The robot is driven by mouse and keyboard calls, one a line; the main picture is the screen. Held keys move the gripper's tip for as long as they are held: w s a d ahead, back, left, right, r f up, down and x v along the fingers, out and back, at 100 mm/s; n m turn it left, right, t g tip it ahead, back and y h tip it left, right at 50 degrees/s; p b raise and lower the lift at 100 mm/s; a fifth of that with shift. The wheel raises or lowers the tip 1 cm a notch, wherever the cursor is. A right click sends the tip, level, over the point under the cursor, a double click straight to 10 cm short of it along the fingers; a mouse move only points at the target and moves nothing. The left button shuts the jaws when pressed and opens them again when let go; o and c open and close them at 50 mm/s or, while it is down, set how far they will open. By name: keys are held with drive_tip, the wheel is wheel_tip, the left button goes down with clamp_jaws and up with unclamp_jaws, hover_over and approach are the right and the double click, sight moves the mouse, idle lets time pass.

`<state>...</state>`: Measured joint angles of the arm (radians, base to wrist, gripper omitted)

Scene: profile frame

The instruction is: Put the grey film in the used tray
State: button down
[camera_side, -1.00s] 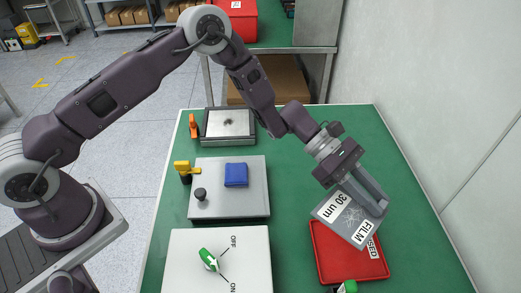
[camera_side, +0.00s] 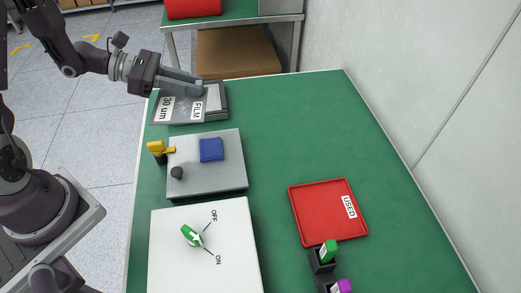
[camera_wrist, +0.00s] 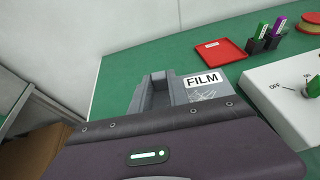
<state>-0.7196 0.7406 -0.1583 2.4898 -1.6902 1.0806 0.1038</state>
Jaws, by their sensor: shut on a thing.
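The grey film (camera_side: 181,112), a flat sheet labelled "FILM" and "30 um", is held in my gripper (camera_side: 198,88) at the far left of the green table. It hangs over the dark frame (camera_side: 217,100), hiding much of it; I cannot tell whether they touch. In the wrist view the film (camera_wrist: 205,92) shows beside the gripper's finger, which is shut on its edge. The red used tray (camera_side: 315,210), labelled "USED", lies empty at the right of the table. It also shows in the wrist view (camera_wrist: 222,54).
A grey plate (camera_side: 220,175) with a blue block (camera_side: 211,149) and black knob stands near the frame, beside a yellow-handled part (camera_side: 159,149). A white switch box (camera_side: 200,260) is in front. Green and purple items stand in black holders by the tray. The table's middle is clear.

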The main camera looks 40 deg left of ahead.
drive_tip(key=w+d+f+m+g+h, duration=0.25)
drive_tip(key=w+d, duration=0.25)
drive_tip(key=d, duration=0.3)
drive_tip(key=m+g, duration=0.6)
drive_tip(key=g, duration=0.1)
hover_over(342, 204)
wheel_tip(342, 204, down, 4)
drive_tip(key=shift+h, duration=0.25)
wheel_tip(342, 204, down, 10)
drive_tip(key=shift+r, duration=0.1)
drive_tip(key=c, duration=1.3)
unclamp_jaws()
drive_tip(key=shift+f, duration=0.25)
